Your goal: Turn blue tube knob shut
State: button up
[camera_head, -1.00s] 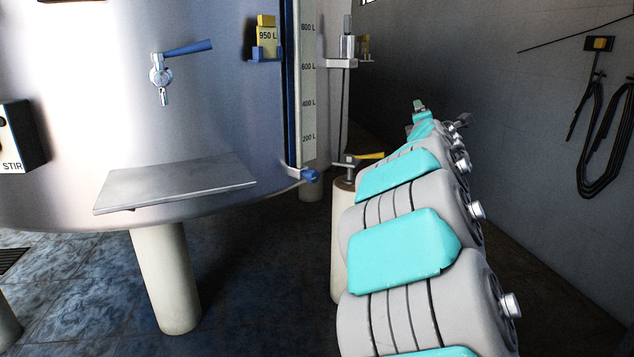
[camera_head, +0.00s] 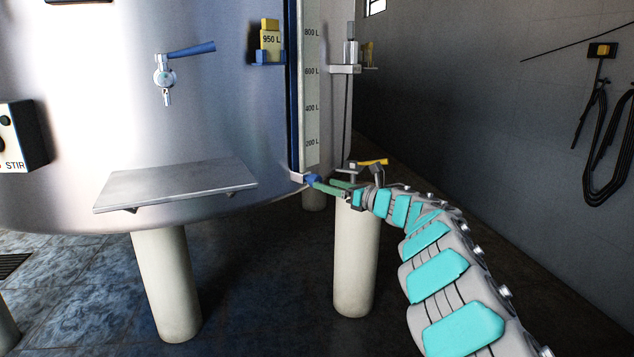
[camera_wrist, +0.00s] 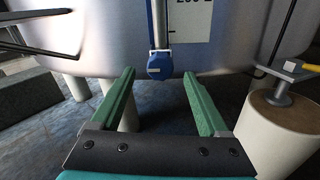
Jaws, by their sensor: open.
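The blue tube knob (camera_head: 312,179) sits at the foot of the blue-edged level tube with its litre scale (camera_head: 311,100), on the lower right of the tank. In the wrist view the knob (camera_wrist: 160,66) shows ahead, between the lines of my two green fingers and a little beyond their tips. My gripper (camera_head: 331,186) is open and empty, its fingers pointing left at the knob in the head view. It also shows in the wrist view (camera_wrist: 158,76), fingers spread on either side. I cannot tell whether a fingertip touches the knob.
A yellow-handled valve (camera_head: 370,163) stands close behind my gripper, above a pale pillar (camera_head: 355,260). A blue-handled tap (camera_head: 165,75) and a metal shelf (camera_head: 175,184) are on the tank front. Dark floor lies open below.

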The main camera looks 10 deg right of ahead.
aim_at(319, 181)
jog(key=shift+p+x, duration=0.35)
jog(key=shift+x, duration=2.25)
grip_shut()
